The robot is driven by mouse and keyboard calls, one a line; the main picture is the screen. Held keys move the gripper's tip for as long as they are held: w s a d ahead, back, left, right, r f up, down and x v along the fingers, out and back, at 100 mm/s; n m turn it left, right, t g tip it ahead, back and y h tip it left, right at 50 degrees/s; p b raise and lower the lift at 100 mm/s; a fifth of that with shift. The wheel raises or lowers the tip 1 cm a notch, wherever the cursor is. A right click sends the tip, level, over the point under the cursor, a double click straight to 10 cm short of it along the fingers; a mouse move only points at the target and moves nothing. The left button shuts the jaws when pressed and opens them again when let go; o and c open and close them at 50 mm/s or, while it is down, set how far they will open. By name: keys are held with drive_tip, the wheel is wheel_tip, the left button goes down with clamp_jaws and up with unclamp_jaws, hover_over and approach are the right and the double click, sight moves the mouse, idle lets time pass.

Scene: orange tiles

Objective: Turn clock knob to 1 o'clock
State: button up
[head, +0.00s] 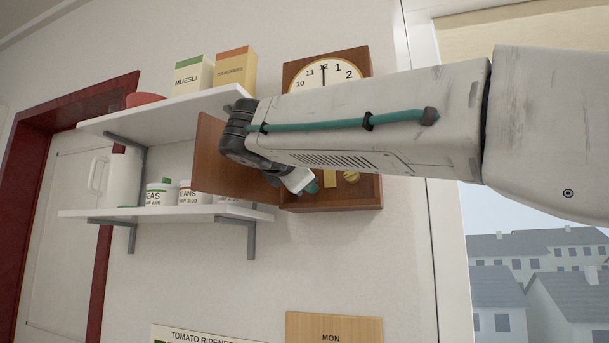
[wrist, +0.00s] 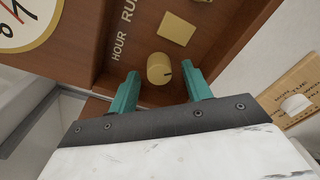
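The wooden wall clock (head: 330,63) hangs on the wall with its door (head: 222,155) swung open to the left. Its dial (head: 322,73) is partly hidden by my arm; one dark hand points to 12. The hour knob is hidden in the head view, where my gripper (head: 305,187) is at the lower case.
A brass plate (wrist: 177,28) lies beyond the hour knob, and a second brass knob (head: 351,176) is further right in the case. Shelves (head: 170,211) with cans and boxes stand left of the clock. A MON board (head: 334,328) hangs below; a window is at right.

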drive_tip(key=v, duration=0.7)
drive_tip(key=shift+s, duration=0.35)
